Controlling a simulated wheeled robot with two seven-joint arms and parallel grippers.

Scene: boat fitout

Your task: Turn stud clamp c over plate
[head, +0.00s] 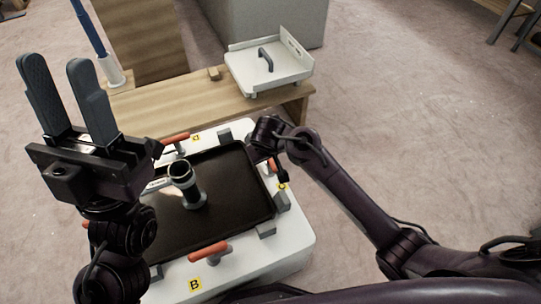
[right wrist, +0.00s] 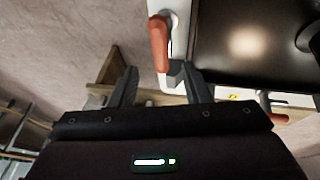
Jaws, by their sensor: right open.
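A black plate (head: 236,176) lies on a white base (head: 300,232). Orange-handled clamps stand around it: front (head: 208,249), right (head: 271,165) and back (head: 175,138), with a partly hidden one at left. The front label reads B; the right label (head: 282,186) is too small to read, so I cannot tell which clamp is c. My right gripper (head: 279,172) is at the right clamp. In the right wrist view, its fingers (right wrist: 160,86) are open, with that clamp's orange handle (right wrist: 160,42) ahead of the gap. My left gripper (head: 55,65) is open, empty and raised at left.
Grey blocks (head: 266,229) sit along the plate's edges. A wooden bench (head: 160,104) behind carries a white tray with a grey handle (head: 268,72). Bare floor lies to the right.

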